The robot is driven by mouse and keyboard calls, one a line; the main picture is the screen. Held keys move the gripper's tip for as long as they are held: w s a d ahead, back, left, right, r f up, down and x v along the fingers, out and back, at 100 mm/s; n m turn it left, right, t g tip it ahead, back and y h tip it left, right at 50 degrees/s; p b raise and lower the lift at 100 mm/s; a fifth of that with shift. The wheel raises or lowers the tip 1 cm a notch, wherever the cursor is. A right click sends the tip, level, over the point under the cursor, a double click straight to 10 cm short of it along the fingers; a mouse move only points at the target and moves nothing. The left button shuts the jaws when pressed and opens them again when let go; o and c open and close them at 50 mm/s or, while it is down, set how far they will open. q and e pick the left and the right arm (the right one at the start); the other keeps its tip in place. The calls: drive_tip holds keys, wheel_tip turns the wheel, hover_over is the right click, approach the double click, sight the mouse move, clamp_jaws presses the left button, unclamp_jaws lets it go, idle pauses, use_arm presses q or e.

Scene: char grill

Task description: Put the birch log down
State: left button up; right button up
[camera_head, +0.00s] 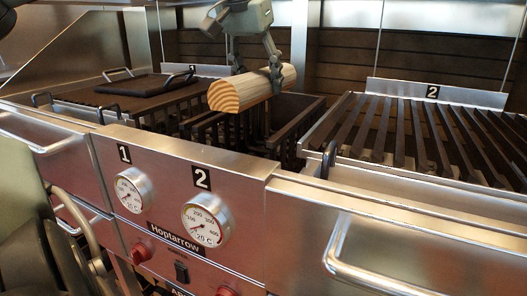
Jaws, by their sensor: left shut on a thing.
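The birch log (250,86) is a pale cut piece of wood with its ringed end face turned toward the front left. My left gripper (256,72) comes from above and is shut on the log, with one finger on each side of it. The log lies roughly level over the open dark slot (262,136) between the grates in the middle of the grill. I cannot tell whether its underside touches the bars below. My right gripper is not in view.
A slatted grate (405,130) marked 2 lies clear on the right. A dark flat plate (145,85) with handles sits on the left grate. A steel post (300,45) stands behind the log.

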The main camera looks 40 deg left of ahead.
sight(247, 107)
use_arm(q)
wheel_tip(247, 107, down, 12)
drive_tip(key=shift+f, duration=0.15)
wheel_tip(247, 107, down, 3)
drive_tip(key=shift+f, duration=0.3)
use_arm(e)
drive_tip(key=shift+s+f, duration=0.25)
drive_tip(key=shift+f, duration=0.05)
use_arm(q)
drive_tip(key=o, duration=1.6)
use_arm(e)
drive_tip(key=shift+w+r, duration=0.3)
use_arm(q)
drive_tip(key=shift+r, duration=0.1)
drive_tip(key=v, duration=0.2)
drive_tip(key=shift+s+r, duration=0.15)
drive_tip(key=shift+r, duration=0.1)
drive_tip(key=v, duration=0.9)
drive_tip(key=shift+r+b, duration=0.2)
drive_tip(key=shift+b, duration=0.1)
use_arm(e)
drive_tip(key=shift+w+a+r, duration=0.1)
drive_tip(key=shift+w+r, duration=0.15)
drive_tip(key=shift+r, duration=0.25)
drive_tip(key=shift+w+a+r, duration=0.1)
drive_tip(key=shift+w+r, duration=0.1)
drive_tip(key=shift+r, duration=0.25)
